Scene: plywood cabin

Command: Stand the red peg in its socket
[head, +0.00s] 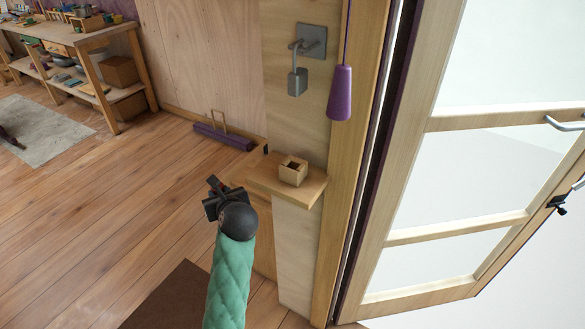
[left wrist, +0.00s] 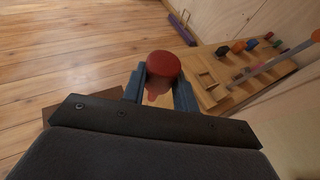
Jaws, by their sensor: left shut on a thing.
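My left gripper (head: 214,186) is in the middle of the head view, left of a small shelf. In the left wrist view it is shut on the red peg (left wrist: 163,65), whose round red top shows between the two fingers (left wrist: 160,88). The peg's lower part is mostly hidden. A small wooden block with a square hole (head: 293,171), which looks like a socket, sits on the shelf (head: 258,178). The peg is apart from it. I cannot make out the peg clearly in the head view. My right gripper is not in view.
Several coloured pieces (left wrist: 238,47) stand along a wooden surface in the left wrist view. A purple pull (head: 340,93) and a grey lock (head: 297,82) hang above the shelf. A glazed door (head: 455,120) stands at right.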

